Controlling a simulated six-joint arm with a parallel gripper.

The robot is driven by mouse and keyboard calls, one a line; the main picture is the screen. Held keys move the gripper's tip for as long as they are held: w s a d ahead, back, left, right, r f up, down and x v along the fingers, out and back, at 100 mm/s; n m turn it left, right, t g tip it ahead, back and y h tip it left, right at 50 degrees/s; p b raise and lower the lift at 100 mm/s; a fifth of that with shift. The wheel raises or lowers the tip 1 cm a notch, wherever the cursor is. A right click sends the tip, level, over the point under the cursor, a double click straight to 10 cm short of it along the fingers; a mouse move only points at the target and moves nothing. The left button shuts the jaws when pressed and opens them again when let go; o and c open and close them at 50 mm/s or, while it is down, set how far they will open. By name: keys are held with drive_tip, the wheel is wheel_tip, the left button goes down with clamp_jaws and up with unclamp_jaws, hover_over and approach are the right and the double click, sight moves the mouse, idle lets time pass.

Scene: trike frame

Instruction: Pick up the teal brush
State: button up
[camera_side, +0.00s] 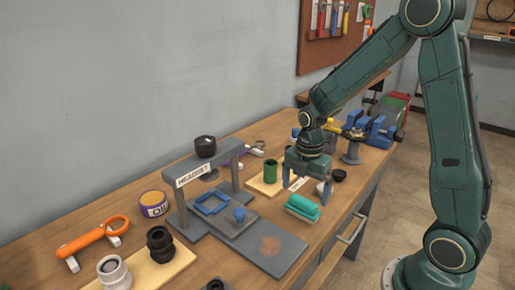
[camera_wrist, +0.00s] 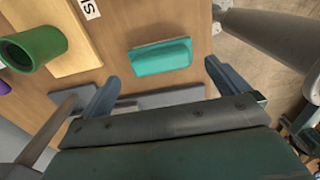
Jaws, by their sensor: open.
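The teal brush (camera_side: 302,206) lies on the wooden bench near its front edge, beside the grey base plate. In the wrist view the teal brush (camera_wrist: 161,57) lies beyond the fingertips, roughly between their lines, with a paler strip along its upper side. My gripper (camera_side: 302,180) points down just above and behind the brush. Its two fingers stand apart and nothing is between them. In the wrist view the two blue-grey fingers of my gripper (camera_wrist: 160,85) are spread, and the brush is apart from them.
A grey stand marked HEADSET (camera_side: 193,176) rises left of the brush, with a blue frame (camera_side: 212,203) and a blue knob (camera_side: 239,214) near it. A green cup (camera_side: 270,171) stands on a wooden board behind. A dark round part (camera_side: 339,175) lies to the right.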

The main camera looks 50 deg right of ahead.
sight(304, 200)
drive_tip(key=shift+f, duration=2.55)
drive_tip(key=c, duration=0.7)
